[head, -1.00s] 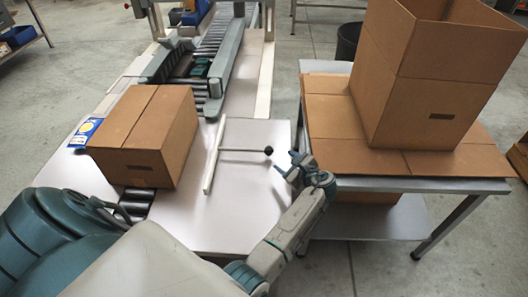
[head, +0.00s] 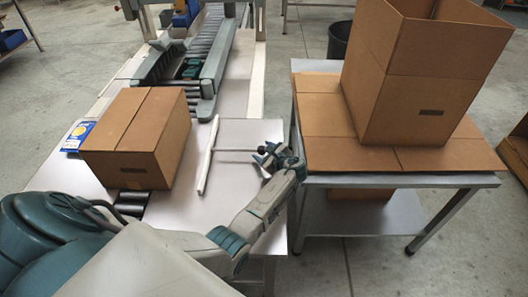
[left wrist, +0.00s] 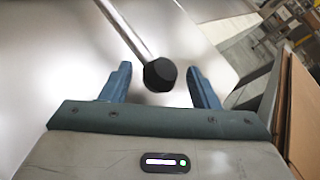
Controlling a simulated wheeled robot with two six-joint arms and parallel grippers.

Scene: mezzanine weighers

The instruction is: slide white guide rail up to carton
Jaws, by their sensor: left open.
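The white guide rail (head: 207,157) stands on the bench to the right of the carton, with a clear gap between them. A thin metal rod (left wrist: 128,30) runs right from the rail to a black ball knob (left wrist: 160,74). The closed brown carton (head: 136,139) sits on the rollers at the left. My left gripper (head: 263,158) is at the knob end of the rod. In the left wrist view its two blue fingers (left wrist: 160,84) are apart, with the knob between their tips and space on both sides. My right gripper does not show.
A side table (head: 400,181) on the right bears a tall open box (head: 420,95). The bench top between rail and carton is bare. A grey roller conveyor (head: 203,62) runs away behind.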

